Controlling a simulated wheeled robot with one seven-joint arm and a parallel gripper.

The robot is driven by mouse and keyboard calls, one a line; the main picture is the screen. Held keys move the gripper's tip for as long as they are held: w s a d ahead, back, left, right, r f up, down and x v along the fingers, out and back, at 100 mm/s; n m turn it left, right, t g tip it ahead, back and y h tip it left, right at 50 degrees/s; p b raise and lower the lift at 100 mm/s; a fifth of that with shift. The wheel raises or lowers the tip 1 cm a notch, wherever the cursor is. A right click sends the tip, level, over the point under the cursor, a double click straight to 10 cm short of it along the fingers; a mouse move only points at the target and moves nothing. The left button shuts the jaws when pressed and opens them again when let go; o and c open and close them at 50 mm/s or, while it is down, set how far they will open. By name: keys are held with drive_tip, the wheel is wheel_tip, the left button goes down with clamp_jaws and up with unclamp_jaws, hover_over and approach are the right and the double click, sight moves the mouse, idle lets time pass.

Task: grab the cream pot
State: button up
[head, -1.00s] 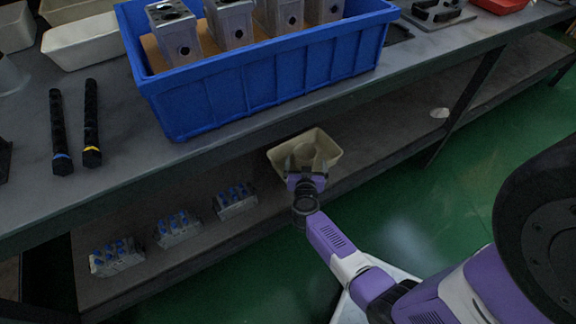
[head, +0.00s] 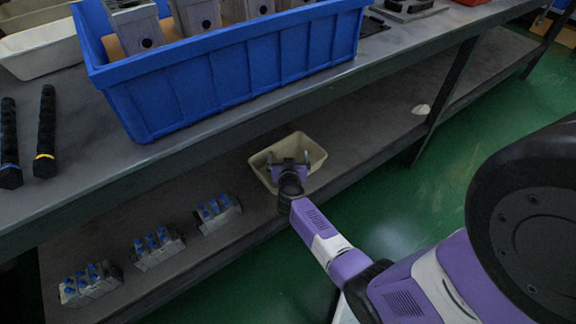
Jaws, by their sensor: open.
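A cream, open, bin-like container (head: 318,153) sits on the lower shelf under the bench, and it is the largest cream thing near my gripper. I cannot make out a separate pot inside it now, since my gripper and wrist cover its near part. My gripper (head: 289,157) is open over the container, with its two fingers apart and pointing away from me. I cannot tell whether the fingers touch anything. A small pale round thing (head: 421,109) lies farther right on the same shelf.
Several grey valve blocks with blue caps (head: 159,246) stand on the lower shelf at left. A bench leg (head: 447,92) stands at right. Green floor is clear in front.

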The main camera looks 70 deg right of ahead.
drive_tip(key=c, duration=1.3)
drive_tip(key=shift+r, duration=0.1)
drive_tip(key=shift+c, duration=0.2)
